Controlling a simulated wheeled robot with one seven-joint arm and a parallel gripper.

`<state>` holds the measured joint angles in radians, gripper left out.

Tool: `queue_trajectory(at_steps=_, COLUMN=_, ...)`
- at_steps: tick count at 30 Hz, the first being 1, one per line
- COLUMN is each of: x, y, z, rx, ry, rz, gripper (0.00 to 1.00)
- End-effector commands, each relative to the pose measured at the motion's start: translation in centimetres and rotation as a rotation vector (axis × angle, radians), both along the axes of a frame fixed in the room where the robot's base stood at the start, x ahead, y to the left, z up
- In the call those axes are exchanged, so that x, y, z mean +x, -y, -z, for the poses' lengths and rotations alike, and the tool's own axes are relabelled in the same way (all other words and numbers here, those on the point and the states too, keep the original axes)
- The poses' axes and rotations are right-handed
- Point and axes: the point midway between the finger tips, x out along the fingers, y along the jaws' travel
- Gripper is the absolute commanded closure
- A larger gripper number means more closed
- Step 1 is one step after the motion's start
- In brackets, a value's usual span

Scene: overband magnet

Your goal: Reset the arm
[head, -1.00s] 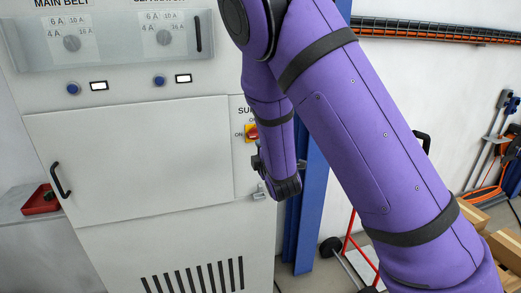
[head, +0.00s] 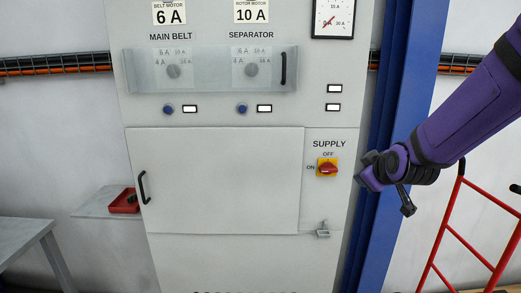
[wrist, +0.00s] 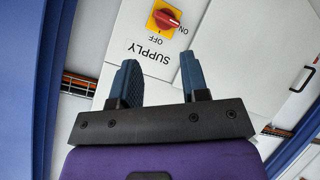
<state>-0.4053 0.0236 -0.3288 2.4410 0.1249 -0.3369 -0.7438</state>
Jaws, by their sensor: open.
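My purple arm comes in from the right in the head view, with my gripper (head: 381,183) to the right of the control cabinet (head: 222,262), in front of the blue post. In the wrist view my gripper (wrist: 160,82) shows two blue fingers wide apart with nothing between them. The red and yellow supply switch (head: 327,167) is on the cabinet's right side, left of my gripper and apart from it. The switch also shows in the wrist view (wrist: 165,19), upside down beyond the fingertips, with its handle turned toward ON.
The cabinet door (head: 222,190) is closed. A clear cover (head: 210,70) lies over the MAIN BELT and SEPARATOR dials. A blue post (head: 385,235) and a red hand truck (head: 470,229) stand at the right. A red tray (head: 124,202) sits on a grey shelf at the left.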

Motion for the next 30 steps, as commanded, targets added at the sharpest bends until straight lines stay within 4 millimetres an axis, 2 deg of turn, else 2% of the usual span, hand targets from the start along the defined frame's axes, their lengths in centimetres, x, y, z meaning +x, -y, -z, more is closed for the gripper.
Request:
queue_trajectory(at_steps=1, x=-1.2, y=0.4, z=-1.1, rx=0.049, ry=-0.025, rz=0.017, gripper=0.58)
queue_trajectory(at_steps=6, x=-5.7, y=1.0, z=-3.7, rx=0.191, ry=-0.139, rz=0.075, gripper=0.58)
queue_trajectory(at_steps=11, x=-10.6, y=1.6, z=-5.8, rx=0.294, ry=-0.242, rz=0.142, gripper=0.58)
queue_trajectory(at_steps=15, x=-15.3, y=2.1, z=-7.2, rx=0.359, ry=-0.329, rz=0.215, gripper=0.58)
queue_trajectory(at_steps=24, x=-25.3, y=2.8, z=-9.0, rx=0.435, ry=-0.481, rz=0.415, gripper=0.58)
queue_trajectory(at_steps=27, x=-27.5, y=2.9, z=-9.1, rx=0.443, ry=-0.512, rz=0.469, gripper=0.58)
queue_trajectory(at_steps=30, x=-28.9, y=3.0, z=-9.1, rx=0.445, ry=-0.529, rz=0.503, gripper=0.58)
